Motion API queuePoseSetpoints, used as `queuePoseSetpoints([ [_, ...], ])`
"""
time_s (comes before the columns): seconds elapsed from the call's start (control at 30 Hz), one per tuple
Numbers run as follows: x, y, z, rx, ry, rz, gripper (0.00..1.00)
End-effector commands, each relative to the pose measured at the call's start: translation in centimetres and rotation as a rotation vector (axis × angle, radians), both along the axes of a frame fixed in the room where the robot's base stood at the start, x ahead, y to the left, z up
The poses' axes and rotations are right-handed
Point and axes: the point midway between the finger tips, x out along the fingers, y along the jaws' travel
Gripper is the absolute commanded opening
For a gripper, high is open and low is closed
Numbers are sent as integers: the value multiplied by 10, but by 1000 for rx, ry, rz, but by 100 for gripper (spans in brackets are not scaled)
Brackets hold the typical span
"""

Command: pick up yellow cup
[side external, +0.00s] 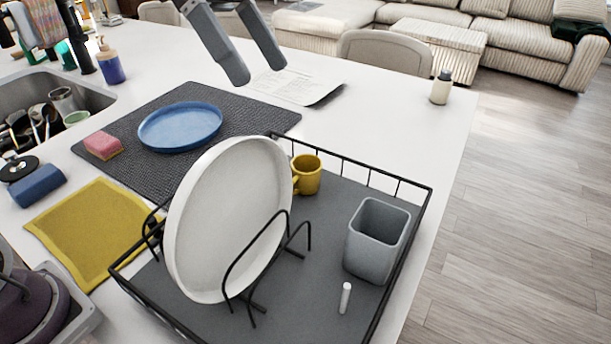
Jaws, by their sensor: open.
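The yellow cup (309,175) stands upright in the back part of the black wire dish rack (335,246). Its handle points left, toward the white plate, and the plate's right edge is close to it. My gripper (257,76) is at the top of the view, above the counter and behind the rack. Its two fingers are apart with nothing between them. The gripper is up and to the left of the cup, clear of it.
A large white plate (225,220) stands on edge in the rack. A grey square cup (377,240) and a small white stick (345,297) are at its right. A blue plate (180,126) and pink sponge (103,145) lie on a dark mat (255,118). The right counter is mostly clear.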

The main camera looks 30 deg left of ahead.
Motion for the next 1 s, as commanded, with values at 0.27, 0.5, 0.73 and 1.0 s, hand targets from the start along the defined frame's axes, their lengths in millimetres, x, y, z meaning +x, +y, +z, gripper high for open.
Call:
queuePoseSetpoints([
  [0.27,65,28,17,-430,-198,-172,86],
  [0.5,74,37,-66,-512,-247,-189,86],
  [0.73,74,36,-180,-508,-251,-190,86],
  [1.0,73,12,-212,-504,-255,-194,86],
])
